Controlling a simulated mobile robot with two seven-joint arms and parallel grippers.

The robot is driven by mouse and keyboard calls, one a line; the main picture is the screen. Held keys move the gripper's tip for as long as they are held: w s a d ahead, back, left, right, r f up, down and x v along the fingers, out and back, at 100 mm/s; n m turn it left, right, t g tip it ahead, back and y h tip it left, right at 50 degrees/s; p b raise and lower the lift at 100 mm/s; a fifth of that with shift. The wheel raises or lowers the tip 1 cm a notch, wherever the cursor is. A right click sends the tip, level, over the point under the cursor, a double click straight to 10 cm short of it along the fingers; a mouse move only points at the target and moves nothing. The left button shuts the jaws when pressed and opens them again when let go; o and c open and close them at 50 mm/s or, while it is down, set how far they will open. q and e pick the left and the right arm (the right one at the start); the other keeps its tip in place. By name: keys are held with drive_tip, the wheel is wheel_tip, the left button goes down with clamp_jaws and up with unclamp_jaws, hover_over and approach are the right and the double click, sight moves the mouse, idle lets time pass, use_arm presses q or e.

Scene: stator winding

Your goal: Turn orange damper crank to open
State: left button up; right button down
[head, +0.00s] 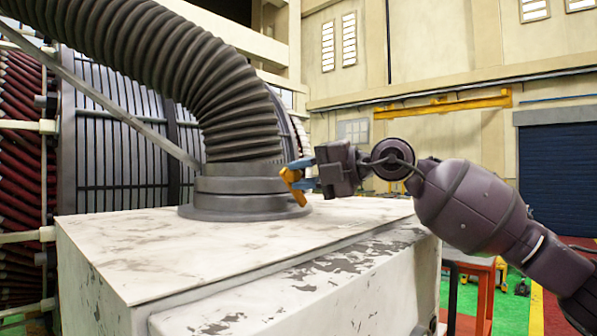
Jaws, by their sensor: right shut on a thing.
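The orange damper crank (292,176) sits at the right side of the grey duct collar (240,186), on top of the worn white cabinet (140,245). My right gripper (302,174) comes in from the right, with its blue fingers shut on the crank. The fingers hide part of the crank. The crank's lower end points down toward the collar's flange. My left gripper is not in view.
A dark ribbed hose (190,70) rises from the collar and bends to the upper left. A large stator (115,140) with red windings stands behind at left. The cabinet top is otherwise clear. An orange-legged table (478,290) stands at lower right.

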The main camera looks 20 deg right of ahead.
use_arm(q)
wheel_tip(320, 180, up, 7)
drive_tip(key=p, duration=0.6)
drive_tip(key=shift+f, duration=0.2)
use_arm(e)
drive_tip(key=shift+w+d+r+m+t+y, duration=0.25)
drive_tip(key=shift+w+d+m+y, duration=0.3)
drive_tip(key=shift+m, duration=0.75)
drive_tip(key=shift+w+d+r+m+t+y, duration=0.15)
drive_tip(key=shift+w+d+m+t+y, duration=0.2)
drive_tip(key=shift+d+m, duration=0.7)
drive_tip(key=shift+w+d+r+m+t+y, duration=0.2)
drive_tip(key=shift+w+d+m+y, duration=0.25)
drive_tip(key=shift+m, duration=1.1)
drive_tip(key=c, duration=1.2)
unclamp_jaws()
